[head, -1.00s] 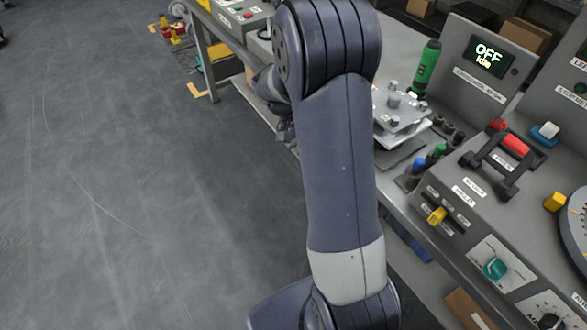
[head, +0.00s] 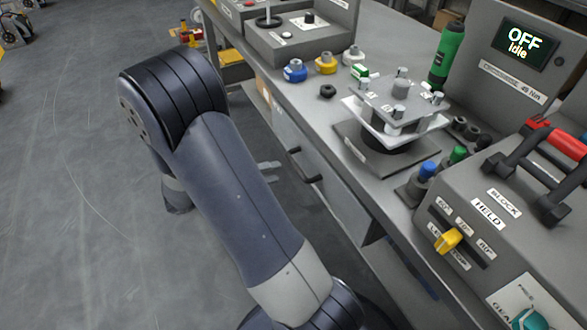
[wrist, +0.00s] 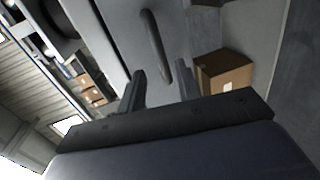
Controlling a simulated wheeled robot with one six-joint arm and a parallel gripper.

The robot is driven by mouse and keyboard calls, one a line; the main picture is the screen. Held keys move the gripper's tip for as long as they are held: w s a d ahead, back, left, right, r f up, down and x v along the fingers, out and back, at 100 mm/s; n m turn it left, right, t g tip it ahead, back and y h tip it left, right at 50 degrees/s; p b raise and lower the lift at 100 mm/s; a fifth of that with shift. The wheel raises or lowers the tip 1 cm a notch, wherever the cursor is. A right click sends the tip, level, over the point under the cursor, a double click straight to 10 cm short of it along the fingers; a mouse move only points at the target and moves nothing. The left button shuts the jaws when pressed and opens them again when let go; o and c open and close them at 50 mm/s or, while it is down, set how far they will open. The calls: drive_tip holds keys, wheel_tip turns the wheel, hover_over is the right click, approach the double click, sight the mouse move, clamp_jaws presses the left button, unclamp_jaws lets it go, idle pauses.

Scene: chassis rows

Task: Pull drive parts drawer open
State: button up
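The drawer (head: 330,190) is a grey front panel under the workbench edge, with a dark bar handle (head: 307,167). It looks flush with the bench. In the wrist view the handle (wrist: 155,45) runs up and down the pale drawer front (wrist: 110,35). My gripper (head: 270,172) is open and empty, just left of the handle in the head view. In the wrist view its two fingers (wrist: 160,84) are spread, with the handle ahead, roughly between their tips. No contact shows. My arm hides part of the gripper's body in the head view.
The bench top carries a metal fixture (head: 398,108), blue and yellow fittings (head: 295,70), a green tool (head: 446,55) and a control console (head: 475,215). A cardboard box (wrist: 222,70) sits beside the drawer in the wrist view.

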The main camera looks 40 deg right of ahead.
sight(297, 166)
drive_tip(key=x, duration=0.8)
drive_tip(key=shift+b, duration=0.4)
drive_tip(key=shift+c, duration=0.3)
clamp_jaws()
